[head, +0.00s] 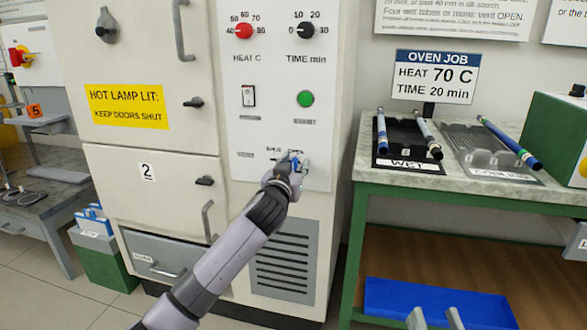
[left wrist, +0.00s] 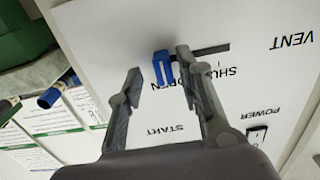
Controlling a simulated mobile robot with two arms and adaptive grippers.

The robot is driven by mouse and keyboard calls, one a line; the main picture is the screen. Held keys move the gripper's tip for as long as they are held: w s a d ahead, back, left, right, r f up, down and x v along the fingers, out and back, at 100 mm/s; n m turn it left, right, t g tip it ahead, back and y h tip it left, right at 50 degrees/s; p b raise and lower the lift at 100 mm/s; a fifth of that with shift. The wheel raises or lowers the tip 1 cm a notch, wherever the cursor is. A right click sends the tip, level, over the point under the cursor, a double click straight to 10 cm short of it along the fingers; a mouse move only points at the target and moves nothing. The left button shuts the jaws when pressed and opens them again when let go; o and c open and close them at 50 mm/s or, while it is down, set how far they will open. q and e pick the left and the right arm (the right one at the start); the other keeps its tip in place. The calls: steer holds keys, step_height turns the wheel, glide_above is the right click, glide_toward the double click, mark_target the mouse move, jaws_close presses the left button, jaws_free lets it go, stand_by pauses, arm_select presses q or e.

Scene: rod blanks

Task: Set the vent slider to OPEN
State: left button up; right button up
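The vent slider's blue knob (left wrist: 162,67) sits at the left end of its dark slot (left wrist: 210,49) in the left wrist view, beside the OPEN label, which is partly hidden by a finger. The SHUT label (left wrist: 228,71) is further right, and the lettering is upside down there. My left gripper (left wrist: 159,62) is open, with one finger on each side of the knob and a visible gap to the left finger. I cannot tell whether the right finger touches it. In the head view my left gripper (head: 292,164) covers most of the slider. My right gripper (head: 436,318) shows at the bottom edge, fingers apart.
The oven panel has a red heat knob (head: 244,31), a black time knob (head: 305,30), a power switch (head: 248,96) and a green start button (head: 305,98). A green-framed bench (head: 470,195) to the right carries rods on trays.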

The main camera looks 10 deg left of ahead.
arm_select(q)
steer(key=s, duration=1.2)
steer(key=shift+a, duration=0.2)
